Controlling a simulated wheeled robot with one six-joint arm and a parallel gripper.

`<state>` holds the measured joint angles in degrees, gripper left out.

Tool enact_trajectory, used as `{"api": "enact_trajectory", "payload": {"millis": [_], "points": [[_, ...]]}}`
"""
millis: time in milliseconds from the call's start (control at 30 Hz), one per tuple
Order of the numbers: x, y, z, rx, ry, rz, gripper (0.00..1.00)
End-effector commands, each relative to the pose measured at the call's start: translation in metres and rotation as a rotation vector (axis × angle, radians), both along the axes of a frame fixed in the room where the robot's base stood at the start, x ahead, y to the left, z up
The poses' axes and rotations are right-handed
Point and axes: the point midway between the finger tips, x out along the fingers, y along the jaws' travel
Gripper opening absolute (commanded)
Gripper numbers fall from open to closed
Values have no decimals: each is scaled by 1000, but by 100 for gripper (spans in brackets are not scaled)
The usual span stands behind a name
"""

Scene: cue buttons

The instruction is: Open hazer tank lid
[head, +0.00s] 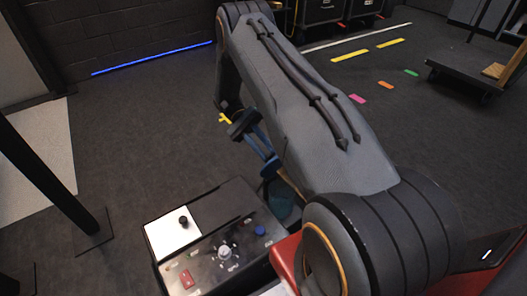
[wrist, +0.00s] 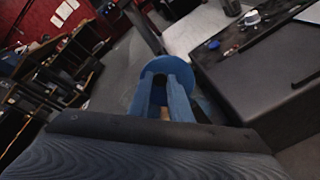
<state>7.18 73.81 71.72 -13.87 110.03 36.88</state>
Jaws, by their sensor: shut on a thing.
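The hazer appears to be the dark box (head: 225,235) at the lower middle of the head view; its dark body (wrist: 265,85) fills the right of the wrist view. My gripper (head: 270,168) shows partly behind my arm, at the box's far right edge. In the wrist view its two blue fingers (wrist: 165,95) are shut on a round blue piece, which looks like the tank lid (wrist: 168,66). The blue piece (head: 281,203) also shows beside the box in the head view. My arm hides part of it, and I cannot tell whether it touches the box or a tank opening.
The box top carries a white plate with a black knob (head: 183,222), a red switch (head: 187,279), a pale knob (head: 224,252) and a blue button (head: 260,230). A black post (head: 50,180) stands at left. A flat cart (head: 465,80) is far right. Floor behind the box is clear.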

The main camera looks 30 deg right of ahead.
Motion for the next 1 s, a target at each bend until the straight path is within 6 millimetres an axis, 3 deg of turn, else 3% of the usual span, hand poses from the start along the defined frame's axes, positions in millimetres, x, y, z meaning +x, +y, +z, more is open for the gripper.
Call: {"api": "enact_trajectory", "payload": {"millis": [500, 533, 600, 1000], "points": [[0, 1, -2, -5, 17, 9, 0], [0, 1, -2, -5, 17, 9, 23], [0, 1, -2, -5, 17, 9, 35], [0, 2, 5, -3, 15, 8, 37]]}}
